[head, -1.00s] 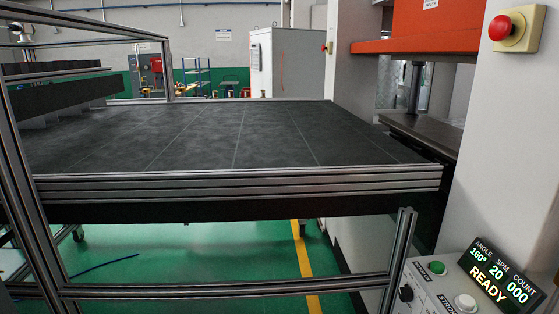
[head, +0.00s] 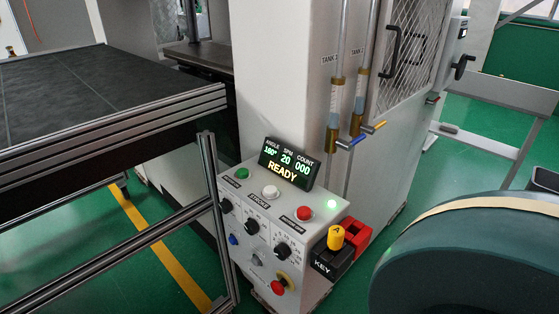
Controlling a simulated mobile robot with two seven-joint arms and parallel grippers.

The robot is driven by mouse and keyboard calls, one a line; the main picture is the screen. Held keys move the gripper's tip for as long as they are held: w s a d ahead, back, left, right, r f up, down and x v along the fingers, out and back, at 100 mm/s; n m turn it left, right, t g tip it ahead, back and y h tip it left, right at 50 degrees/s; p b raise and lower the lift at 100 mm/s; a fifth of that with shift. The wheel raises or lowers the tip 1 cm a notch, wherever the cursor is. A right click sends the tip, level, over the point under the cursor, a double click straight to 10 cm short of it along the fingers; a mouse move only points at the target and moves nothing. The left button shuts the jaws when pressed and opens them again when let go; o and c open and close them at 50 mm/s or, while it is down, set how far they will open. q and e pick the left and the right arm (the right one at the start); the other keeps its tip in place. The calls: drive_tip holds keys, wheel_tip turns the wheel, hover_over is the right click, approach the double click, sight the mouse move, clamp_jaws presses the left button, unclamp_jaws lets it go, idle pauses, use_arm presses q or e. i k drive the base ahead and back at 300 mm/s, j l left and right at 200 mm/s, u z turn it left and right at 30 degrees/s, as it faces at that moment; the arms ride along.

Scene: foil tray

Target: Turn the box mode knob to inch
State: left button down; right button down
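The control box (head: 318,210) stands at the foot of the white machine column, with a lit display (head: 289,165) reading READY, 180°, 20 and 000. Its front panel carries three black rotary knobs in a slanting row: a left knob (head: 225,206), a middle knob (head: 251,226) and a right knob (head: 283,250). Their labels and pointer positions are too small to read, so I cannot tell which is the mode knob or where it points. Neither of my grippers is in view.
The box top has green (head: 242,174), white (head: 270,192) and red (head: 304,213) buttons. A red stop button (head: 279,287) and a yellow key piece in a KEY holder (head: 327,262) sit nearby. A dark table (head: 60,85) is left; a large teal rounded body (head: 470,265) fills the lower right.

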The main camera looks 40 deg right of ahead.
sight(225, 206)
drive_tip(key=z, duration=1.25)
